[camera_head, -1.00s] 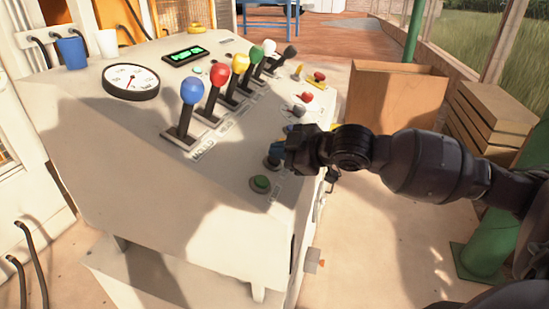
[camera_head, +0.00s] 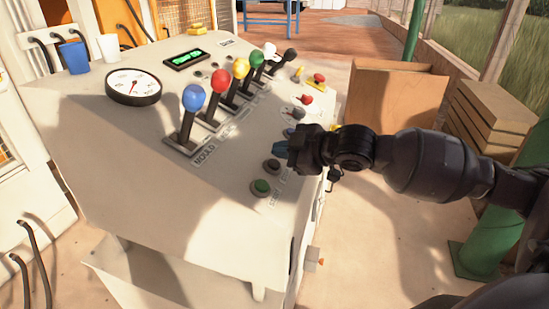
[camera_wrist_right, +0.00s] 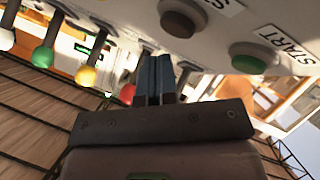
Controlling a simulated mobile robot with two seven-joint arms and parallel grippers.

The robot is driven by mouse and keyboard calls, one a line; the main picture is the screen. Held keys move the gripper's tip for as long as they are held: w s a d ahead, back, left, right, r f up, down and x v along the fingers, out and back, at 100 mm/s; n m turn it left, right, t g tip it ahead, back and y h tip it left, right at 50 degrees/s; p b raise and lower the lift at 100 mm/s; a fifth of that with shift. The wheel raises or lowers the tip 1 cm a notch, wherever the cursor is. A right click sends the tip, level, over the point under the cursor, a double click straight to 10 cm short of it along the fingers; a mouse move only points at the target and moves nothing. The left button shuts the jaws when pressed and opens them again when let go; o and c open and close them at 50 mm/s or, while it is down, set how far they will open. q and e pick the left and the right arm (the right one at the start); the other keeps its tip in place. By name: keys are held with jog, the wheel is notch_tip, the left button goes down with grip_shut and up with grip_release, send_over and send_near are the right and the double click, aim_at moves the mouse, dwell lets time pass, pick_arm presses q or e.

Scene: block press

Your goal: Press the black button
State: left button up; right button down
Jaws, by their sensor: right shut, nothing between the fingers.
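The black button (camera_head: 272,166) sits on the sloped panel of the pale machine (camera_head: 150,190), just above the green button (camera_head: 260,187). In the right wrist view it looks dark brown (camera_wrist_right: 183,17) beside the green START button (camera_wrist_right: 247,57). My right gripper (camera_head: 281,149) is shut and empty, with bluish fingers. In the head view its fingertips are just above the black button, which is uncovered. In the right wrist view the closed fingers (camera_wrist_right: 155,79) appear below the button in the picture; I cannot tell the exact gap. My left gripper is not in view.
Several levers with coloured knobs, including a blue one (camera_head: 194,97), stand left of the gripper. Red buttons (camera_head: 306,99) lie farther up the panel. A round gauge (camera_head: 133,86) and cups (camera_head: 75,57) are at the left. A wooden box (camera_head: 395,103) stands behind my right arm.

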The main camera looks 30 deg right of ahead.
jog(key=shift+r, duration=0.1)
jog(key=r+p, duration=0.1)
jog(key=s+d+r+p, duration=0.1)
jog(key=r, duration=0.1)
jog(key=s+r+p, duration=0.1)
jog(key=r, duration=0.1)
jog(key=shift+d+r, duration=0.1)
jog(key=shift+d, duration=0.2)
dwell(0.4)
dwell(0.6)
